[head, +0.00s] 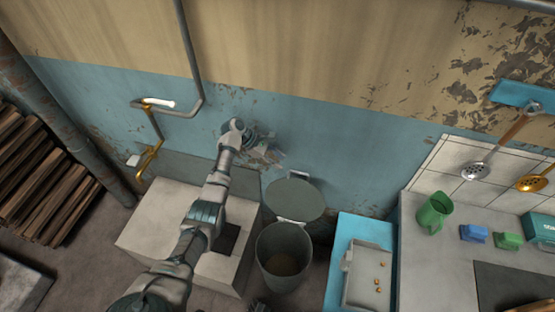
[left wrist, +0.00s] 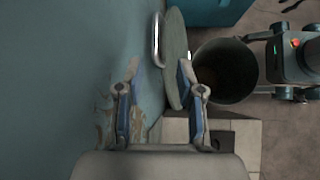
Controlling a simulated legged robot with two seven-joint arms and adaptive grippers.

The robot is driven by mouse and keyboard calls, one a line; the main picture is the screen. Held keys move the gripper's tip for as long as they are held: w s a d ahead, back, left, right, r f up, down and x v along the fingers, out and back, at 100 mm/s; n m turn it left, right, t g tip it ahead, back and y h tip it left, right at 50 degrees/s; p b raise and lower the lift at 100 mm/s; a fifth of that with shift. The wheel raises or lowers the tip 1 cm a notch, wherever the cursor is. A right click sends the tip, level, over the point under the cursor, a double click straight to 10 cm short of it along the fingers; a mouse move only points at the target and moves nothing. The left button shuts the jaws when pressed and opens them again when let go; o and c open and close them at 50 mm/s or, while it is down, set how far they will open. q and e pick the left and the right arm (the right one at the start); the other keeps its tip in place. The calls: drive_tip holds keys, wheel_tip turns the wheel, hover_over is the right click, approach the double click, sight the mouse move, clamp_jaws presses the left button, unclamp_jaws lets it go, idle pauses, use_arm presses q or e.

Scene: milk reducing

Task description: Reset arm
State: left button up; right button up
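My left arm (head: 205,215) comes up from the bottom left of the head view and reaches over the pale block to the blue wall. My left gripper (head: 268,142) is up by the peeling patch of the wall, above and behind the bin. In the left wrist view its two fingers (left wrist: 158,68) stand apart with nothing between them. The grey-green bin (head: 284,262) stands on the floor with its round lid (head: 294,198) up against the wall. In the left wrist view the bin (left wrist: 225,72) lies right of the fingers. I do not make out my right gripper.
The pale block (head: 158,225) stands below my left arm, with a brass pipe (head: 150,160) behind it. Right of the bin are a blue cabinet (head: 345,232) bearing a tray (head: 372,290), and a counter (head: 420,270) with a green jug (head: 434,213). Wood (head: 35,180) is stacked left.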

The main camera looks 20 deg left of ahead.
use_arm(q)
drive_tip(key=s+a+f+m+y, duration=0.2)
drive_tip(key=s+f+m+y, duration=0.5)
drive_tip(key=s+f, duration=1.05)
drive_tip(key=s+r+m+t+y, duration=0.15)
drive_tip(key=s+m, duration=0.25)
drive_tip(key=s, duration=0.5)
drive_tip(key=s+a+r+m, duration=0.15)
drive_tip(key=s+m, duration=0.25)
drive_tip(key=s, duration=0.4)
drive_tip(key=s+r+m+t+y, duration=0.1)
drive_tip(key=s+r+m, duration=0.25)
drive_tip(key=s, duration=0.55)
drive_tip(key=s+f+g, duration=0.1)
drive_tip(key=s+f, duration=0.2)
drive_tip(key=f, duration=1.3)
drive_tip(key=s+f+m+g, duration=0.1)
drive_tip(key=s+f, duration=0.1)
drive_tip(key=f, duration=1.5)
drive_tip(key=shift+s, duration=0.4)
drive_tip(key=shift+h, duration=0.25)
